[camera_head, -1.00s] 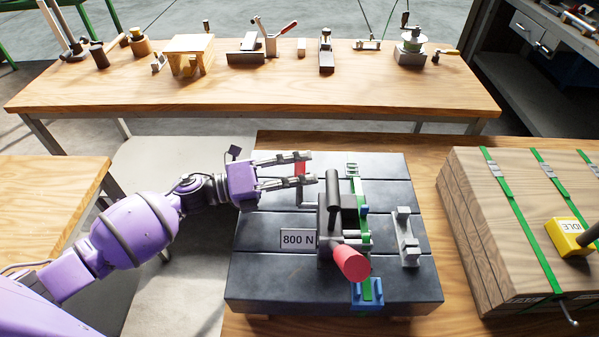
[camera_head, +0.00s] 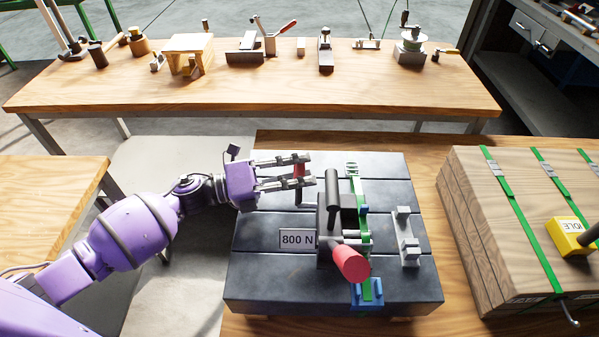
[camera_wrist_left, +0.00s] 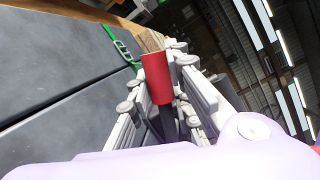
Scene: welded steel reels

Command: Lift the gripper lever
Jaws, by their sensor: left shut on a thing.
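The strapping tool (camera_head: 330,225) is a dark body on a dark slotted plate (camera_head: 262,272), with a large pinkish-red knob (camera_head: 350,263) toward the front. A small lever with a red grip (camera_head: 299,171) stands at its back left, taken as the gripper lever. My left gripper (camera_head: 299,172) is shut on this red grip, one finger on each side. In the left wrist view the red grip (camera_wrist_left: 157,78) is upright between the fingers, with a dark shaft below it. The lever's foot is partly hidden. My right gripper is not in view.
A green strap (camera_head: 363,236) runs through the tool, with a blue block (camera_head: 367,292) in front. A grey bracket (camera_head: 405,237) stands right of it. A strapped wooden crate (camera_head: 500,235) is at the right. A rear bench (camera_head: 250,98) holds several tools.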

